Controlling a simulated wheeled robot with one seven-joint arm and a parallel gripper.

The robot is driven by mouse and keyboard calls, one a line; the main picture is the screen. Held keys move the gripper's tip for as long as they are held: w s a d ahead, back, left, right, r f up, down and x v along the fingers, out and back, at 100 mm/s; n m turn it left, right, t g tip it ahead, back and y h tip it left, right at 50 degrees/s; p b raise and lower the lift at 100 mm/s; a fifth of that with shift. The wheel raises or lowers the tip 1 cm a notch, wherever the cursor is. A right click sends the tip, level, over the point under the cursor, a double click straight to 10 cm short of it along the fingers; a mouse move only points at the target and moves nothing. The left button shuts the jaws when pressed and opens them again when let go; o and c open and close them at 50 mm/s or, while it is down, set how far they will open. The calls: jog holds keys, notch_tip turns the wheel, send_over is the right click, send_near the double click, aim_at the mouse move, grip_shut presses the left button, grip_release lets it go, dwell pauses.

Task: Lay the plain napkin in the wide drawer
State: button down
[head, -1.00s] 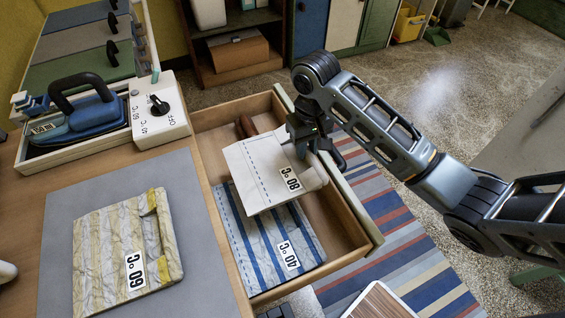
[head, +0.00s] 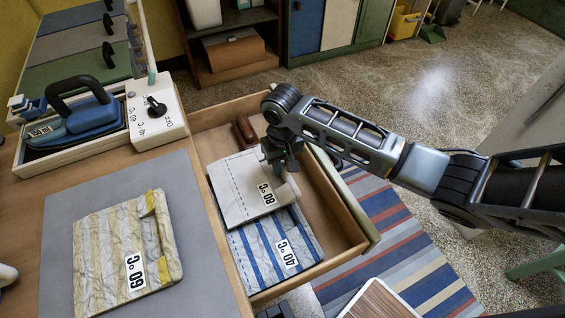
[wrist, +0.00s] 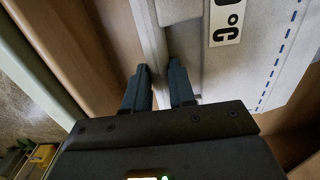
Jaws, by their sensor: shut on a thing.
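The plain napkin (head: 237,188) is off-white with a dashed blue line and an "80°C" tag. It lies flat inside the open wide drawer (head: 335,205), in its middle part, and overlaps the far end of a blue-striped napkin (head: 270,256) tagged "40°C". My gripper (head: 283,163) is shut on the plain napkin's right edge, inside the drawer. The wrist view shows the fingers (wrist: 161,78) at the napkin's edge (wrist: 190,55), with the drawer's wooden floor beside them. I cannot tell whether the napkin's underside touches the drawer floor.
A crumpled yellow-striped napkin (head: 112,245) tagged "60°C" lies on the grey mat (head: 65,210) left of the drawer. A brown object (head: 244,130) lies at the drawer's far end. A blue iron (head: 90,110) and a dial box (head: 157,118) stand beyond the mat.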

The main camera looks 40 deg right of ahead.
jog(key=shift+f, duration=0.3)
jog(key=c, duration=0.9)
grip_release()
jog(key=shift+c, duration=0.2)
notch_tip(320, 180, up, 13)
jog(key=shift+f, duration=0.15)
